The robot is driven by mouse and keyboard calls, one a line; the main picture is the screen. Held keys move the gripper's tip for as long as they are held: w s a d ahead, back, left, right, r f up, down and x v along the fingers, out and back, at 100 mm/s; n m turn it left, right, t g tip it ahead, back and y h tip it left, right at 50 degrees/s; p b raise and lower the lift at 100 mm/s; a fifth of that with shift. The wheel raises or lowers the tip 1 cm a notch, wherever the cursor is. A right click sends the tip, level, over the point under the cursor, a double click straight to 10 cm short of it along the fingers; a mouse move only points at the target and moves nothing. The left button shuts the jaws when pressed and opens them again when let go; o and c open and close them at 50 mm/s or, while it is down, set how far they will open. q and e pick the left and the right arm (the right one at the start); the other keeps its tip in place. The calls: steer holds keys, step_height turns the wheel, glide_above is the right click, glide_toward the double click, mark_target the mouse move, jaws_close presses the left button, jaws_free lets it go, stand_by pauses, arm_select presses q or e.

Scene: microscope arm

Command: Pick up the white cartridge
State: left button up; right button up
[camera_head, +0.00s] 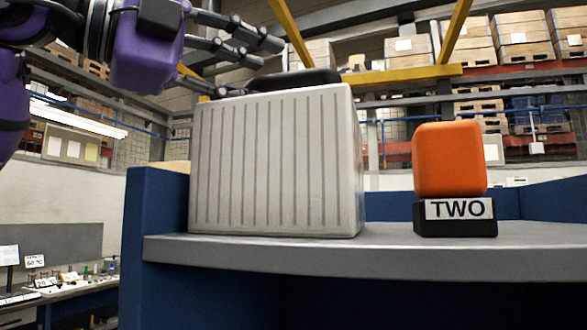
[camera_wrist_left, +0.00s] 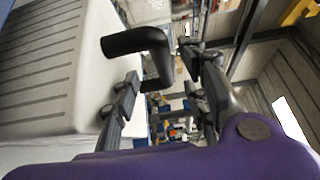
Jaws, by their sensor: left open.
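The white cartridge (camera_head: 275,165) is a large ribbed box standing upright on the grey shelf (camera_head: 350,257). A black handle (camera_head: 292,80) sits on its top. My left gripper (camera_head: 252,66) is open, at the upper left just above the cartridge top and near the handle. In the left wrist view, the cartridge's ribbed side (camera_wrist_left: 45,65) fills the left, and the bent black handle (camera_wrist_left: 135,41) reaches toward the gap between the open fingers (camera_wrist_left: 162,75). The handle does not look gripped. Whether a finger touches it, I cannot tell. My right gripper is not in view.
An orange rounded block (camera_head: 449,160) sits on a black base labelled "TWO" (camera_head: 455,218), right of the cartridge with a clear gap between. A blue panel (camera_head: 155,210) stands at the shelf's left end. Yellow bars (camera_head: 405,75) and warehouse racks are behind.

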mark_target(282, 76)
arm_select(q)
steer(key=x, duration=0.5)
steer(key=shift+d+r+p, duration=0.3)
steer(key=shift+d+p, duration=0.05)
steer(key=shift+d, duration=0.1)
steer(key=shift+w+d, duration=0.15)
jaws_close()
steer(key=shift+f, duration=0.1)
